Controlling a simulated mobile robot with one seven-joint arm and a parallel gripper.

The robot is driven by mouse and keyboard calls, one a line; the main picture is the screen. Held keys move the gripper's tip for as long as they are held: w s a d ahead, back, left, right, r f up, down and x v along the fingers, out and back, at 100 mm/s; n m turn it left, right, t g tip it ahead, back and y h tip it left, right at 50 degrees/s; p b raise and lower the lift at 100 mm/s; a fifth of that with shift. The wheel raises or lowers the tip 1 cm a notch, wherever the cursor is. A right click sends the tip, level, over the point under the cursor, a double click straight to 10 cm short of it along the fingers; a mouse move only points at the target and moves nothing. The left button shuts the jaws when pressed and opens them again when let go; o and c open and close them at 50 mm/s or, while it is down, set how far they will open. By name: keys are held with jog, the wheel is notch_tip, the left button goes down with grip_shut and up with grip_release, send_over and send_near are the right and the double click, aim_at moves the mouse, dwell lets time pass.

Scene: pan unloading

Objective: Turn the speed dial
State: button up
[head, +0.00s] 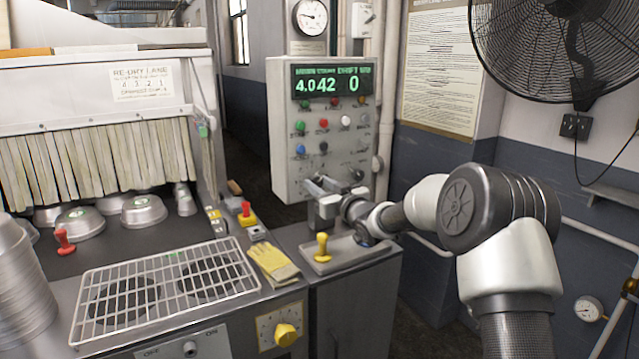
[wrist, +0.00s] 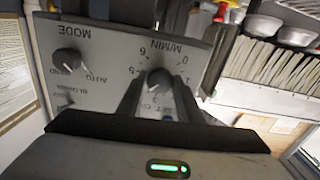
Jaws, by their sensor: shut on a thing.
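The speed dial (wrist: 158,78) is a dark round knob on the grey control panel (head: 290,135), with "M/MIN" and a number scale around it. The wrist view shows the panel upside down. My gripper (wrist: 158,94) has one finger on each side of the dial and is shut on it. In the head view my gripper (head: 322,187) is at the panel's lower left and hides the dial. The dial's pointer is too blurred to read. The mode knob (wrist: 69,61) is beside it. The panel's display (head: 332,81) shows green figures, "4.0", "42" and "0".
Several coloured buttons sit above my gripper on the panel. Below are a yellow-handled stamp (head: 322,247) in a grey tray (head: 345,258), yellow gloves (head: 273,262) and a wire rack (head: 165,285). Metal pans (head: 144,210) lie at the left curtain. A black fan (head: 560,45) hangs upper right.

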jog(key=shift+m, duration=0.3)
jog(key=o, duration=1)
jog(key=shift+s, duration=0.1)
jog(key=v, duration=1.7)
jog(key=shift+s+d, duration=0.1)
jog(key=shift+d, duration=0.05)
